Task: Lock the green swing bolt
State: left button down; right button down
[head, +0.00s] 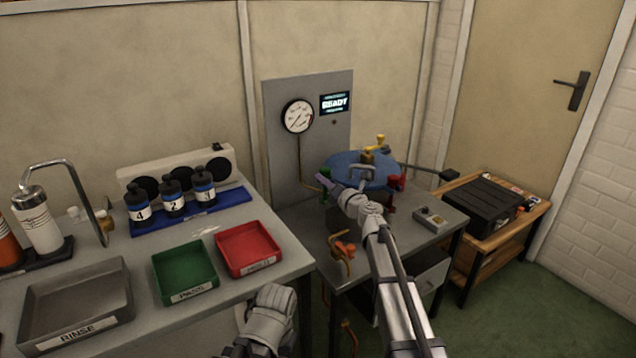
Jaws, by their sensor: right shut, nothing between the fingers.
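The cylinder's round blue lid (344,160) stands on the metal table, with coloured fittings around its rim. A red fitting (397,182) is at the lid's right and a yellow one (380,142) at the back. The bolt's exact angle is too small to tell.
A grey panel behind carries a gauge (298,116) and a display (335,103) reading READY. A long dark-ended lever (447,174) sticks out right of the lid. A small control box (430,219) sits at the table's right. Trays and bottles fill the left bench.

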pick_arm(q)
jog(key=shift+r, duration=0.15)
pick_arm(e)
jog(key=shift+w+d+r, duration=0.15)
jog(key=shift+w+d, duration=0.15)
jog(key=shift+d, duration=0.2)
